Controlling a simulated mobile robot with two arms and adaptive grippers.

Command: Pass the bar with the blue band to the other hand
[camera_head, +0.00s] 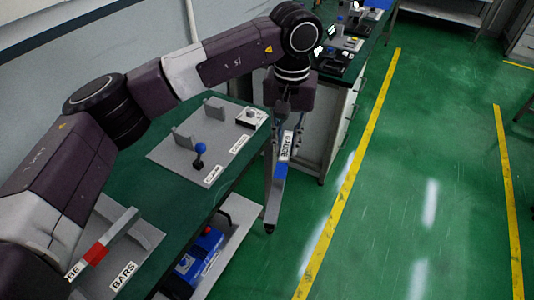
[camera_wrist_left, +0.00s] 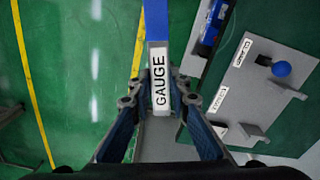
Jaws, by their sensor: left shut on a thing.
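The bar with the blue band hangs steeply tilted in my left gripper (camera_head: 284,140), beyond the bench's right edge and over the green floor. Its blue band (camera_head: 273,200) is below the fingers, and its white label reads GAUGE. In the left wrist view, my left gripper (camera_wrist_left: 157,90) is shut on the bar, with a finger on each side of the label and the blue band (camera_wrist_left: 156,20) beyond the fingertips. The bar's held end is partly hidden by the fingers. My right gripper is in neither view.
A red-banded bar (camera_head: 97,252) lies on a grey BARS plate (camera_head: 146,240) on the green bench. Another grey plate (camera_head: 178,160) carries a blue-knobbed lever (camera_head: 199,150) and upright blocks. A lower shelf (camera_head: 240,222) holds a blue case (camera_head: 203,248). Open floor lies right.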

